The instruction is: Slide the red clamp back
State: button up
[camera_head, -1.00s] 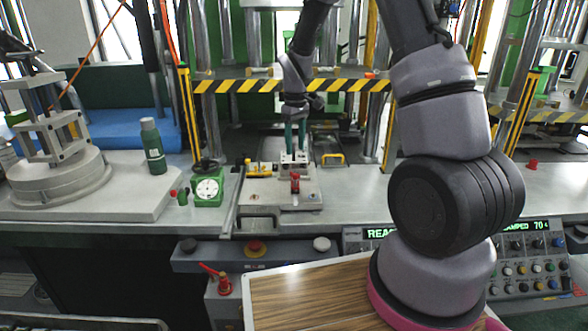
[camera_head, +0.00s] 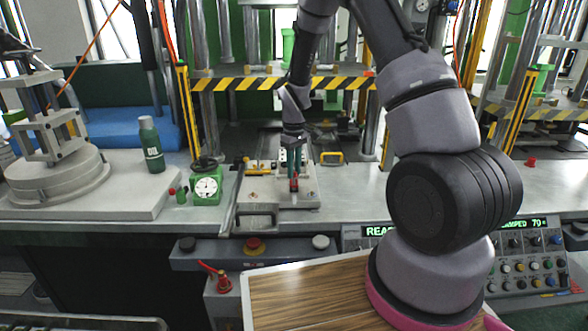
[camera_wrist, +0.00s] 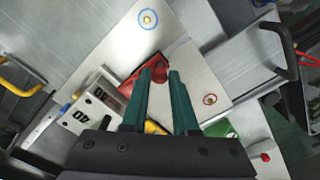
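The red clamp (camera_wrist: 145,70) sits on the metal fixture plate (camera_wrist: 190,50), with its rounded red end at my fingertips in the wrist view. In the head view the red clamp (camera_head: 294,186) shows low at the fingertips, partly hidden. My gripper (camera_wrist: 161,72) has two green fingers, apart from each other, on either side of the red end. I cannot tell whether they touch it. My gripper (camera_head: 293,176) reaches down over the fixture in the head view.
A white marked block (camera_wrist: 90,112) stands beside the clamp. A yellow handle (camera_head: 332,158) lies right of the fixture, and a green dial gauge (camera_head: 207,188) stands left. A green bottle (camera_head: 151,145) is farther left. A striped bar (camera_head: 340,84) crosses behind.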

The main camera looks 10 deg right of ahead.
grip_shut()
dwell(1.2)
